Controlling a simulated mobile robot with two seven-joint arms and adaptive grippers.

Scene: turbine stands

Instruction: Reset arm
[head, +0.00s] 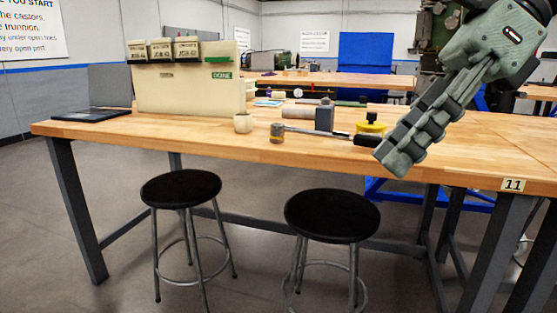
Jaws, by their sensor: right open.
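My right gripper (395,160) comes in from the upper right of the head view, on a grey-green arm. Its fingers point down and left and hang in front of the workbench's front edge. It looks empty; its fingers overlap in this view, so the gap between them is hard to see. My left gripper is not in view.

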